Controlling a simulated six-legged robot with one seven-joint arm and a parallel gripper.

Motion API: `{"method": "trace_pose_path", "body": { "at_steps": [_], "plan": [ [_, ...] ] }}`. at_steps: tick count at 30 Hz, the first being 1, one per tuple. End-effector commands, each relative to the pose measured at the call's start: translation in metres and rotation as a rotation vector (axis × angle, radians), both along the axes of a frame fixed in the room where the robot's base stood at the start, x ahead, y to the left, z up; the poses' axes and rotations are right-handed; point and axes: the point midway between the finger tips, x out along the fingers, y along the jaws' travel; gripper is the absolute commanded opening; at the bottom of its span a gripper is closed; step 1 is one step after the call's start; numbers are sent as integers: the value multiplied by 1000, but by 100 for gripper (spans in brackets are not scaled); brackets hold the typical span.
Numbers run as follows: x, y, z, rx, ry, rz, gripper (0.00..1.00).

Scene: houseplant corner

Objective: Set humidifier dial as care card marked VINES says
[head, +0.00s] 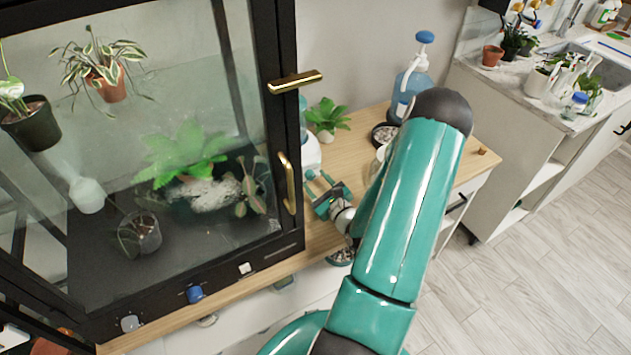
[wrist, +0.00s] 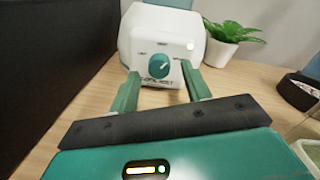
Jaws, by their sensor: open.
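The white humidifier (wrist: 160,35) stands ahead of my gripper in the wrist view, with a round teal dial (wrist: 159,66) on its front. A pale pointer line on the dial seems to slant toward the upper right. Small labels ring the dial but are too blurred to read surely. My gripper (wrist: 160,74) is open and empty, its two teal fingers to either side of the dial's lower part in the picture; I cannot tell if they touch it. In the head view my gripper (head: 322,186) is just in front of the humidifier (head: 311,152), which is partly hidden. I see no VINES care card.
A black-framed glass cabinet (head: 283,85) with gold handles stands close on the left. A potted succulent (head: 326,117), a dark round dish (head: 384,133) and a blue pump bottle (head: 414,80) stand behind on the wooden top (head: 352,121). A sink counter is at the back right.

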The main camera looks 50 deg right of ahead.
Motion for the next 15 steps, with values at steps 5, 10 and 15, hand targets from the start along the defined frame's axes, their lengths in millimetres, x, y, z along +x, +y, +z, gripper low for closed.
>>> {"method": "trace_pose_path", "body": {
  "at_steps": [5, 10, 15],
  "plan": [
    [10, -2, 0, 0, -1, 0, 48],
    [10, -2, 0, 0, -1, 0, 48],
    [10, -2, 0, 0, -1, 0, 22]
  ]
}}
